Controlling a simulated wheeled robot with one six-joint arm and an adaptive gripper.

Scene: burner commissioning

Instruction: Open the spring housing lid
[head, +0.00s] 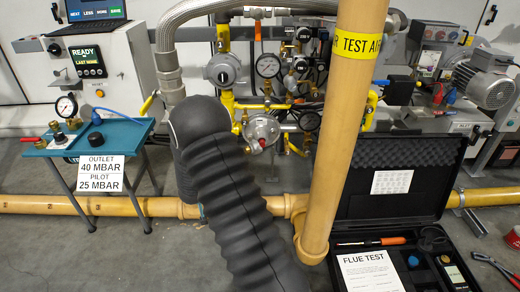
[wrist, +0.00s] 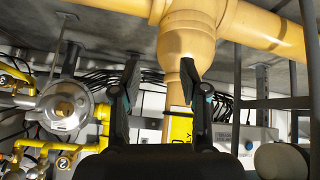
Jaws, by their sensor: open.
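Two grey round regulator housings show in the head view: an upper one (head: 222,70) left of the pressure gauge and a lower one (head: 262,130) with a small reddish part at its front. I cannot tell which one carries the spring housing lid. In the wrist view a grey round housing (wrist: 68,90) with a brass centre (wrist: 63,108) is at the left. My gripper (wrist: 160,72) is open and empty, its two fingers pointing up the picture. The housing lies left of the fingers, not between them. In the head view my dark ribbed arm hides the gripper.
A yellow vertical pipe (head: 344,130) stands right of the regulators and joins a low horizontal pipe (head: 100,205). A blue bench (head: 125,133) with fittings is at the left. An open black case (head: 340,192) with a flue test sheet lies at the lower right.

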